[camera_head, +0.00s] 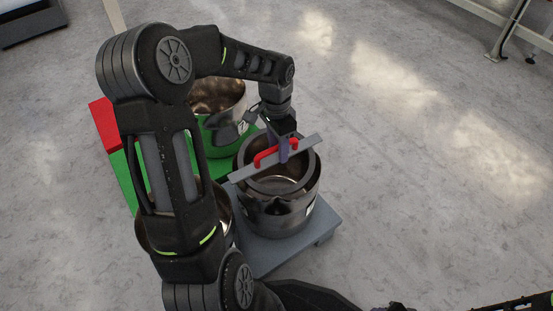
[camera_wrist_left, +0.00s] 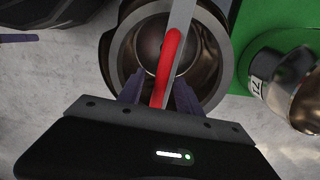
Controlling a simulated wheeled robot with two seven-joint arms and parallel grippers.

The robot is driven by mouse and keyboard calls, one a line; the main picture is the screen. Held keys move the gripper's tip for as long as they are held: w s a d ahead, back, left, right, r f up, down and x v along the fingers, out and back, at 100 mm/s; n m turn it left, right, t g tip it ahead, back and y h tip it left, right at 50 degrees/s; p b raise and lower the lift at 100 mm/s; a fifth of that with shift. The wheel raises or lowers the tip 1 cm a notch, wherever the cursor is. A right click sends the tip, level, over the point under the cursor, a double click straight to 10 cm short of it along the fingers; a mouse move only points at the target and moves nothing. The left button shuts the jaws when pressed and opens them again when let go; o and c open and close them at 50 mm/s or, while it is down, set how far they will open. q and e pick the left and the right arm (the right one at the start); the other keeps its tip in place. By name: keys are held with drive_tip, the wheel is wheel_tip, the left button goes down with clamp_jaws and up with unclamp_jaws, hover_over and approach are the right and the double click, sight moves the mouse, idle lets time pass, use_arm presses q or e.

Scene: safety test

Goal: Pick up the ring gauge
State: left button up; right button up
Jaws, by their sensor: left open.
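The ring gauge appears to be the grey flat bar (camera_head: 305,144) with a red handle (camera_head: 263,160), lying across the top of a shiny round metal vessel (camera_head: 277,212). In the left wrist view the bar (camera_wrist_left: 181,18) and red handle (camera_wrist_left: 166,70) cross the vessel's round opening. My left gripper (camera_head: 283,156) is above the vessel at the red handle. In the wrist view its purple fingers (camera_wrist_left: 159,80) are open, one on each side of the handle. Contact with the handle cannot be told.
The vessel stands on a grey platform (camera_head: 325,222). Another metal vessel (camera_head: 218,98) stands behind on a green surface (camera_head: 125,180) beside a red block (camera_head: 103,122). A third is partly hidden by my left arm. Open floor lies to the right; a metal frame (camera_head: 510,30) stands top right.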

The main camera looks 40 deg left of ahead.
use_arm(q)
drive_tip(key=shift+f, duration=0.25)
idle(0.7)
clamp_jaws()
idle(0.3)
idle(1.0)
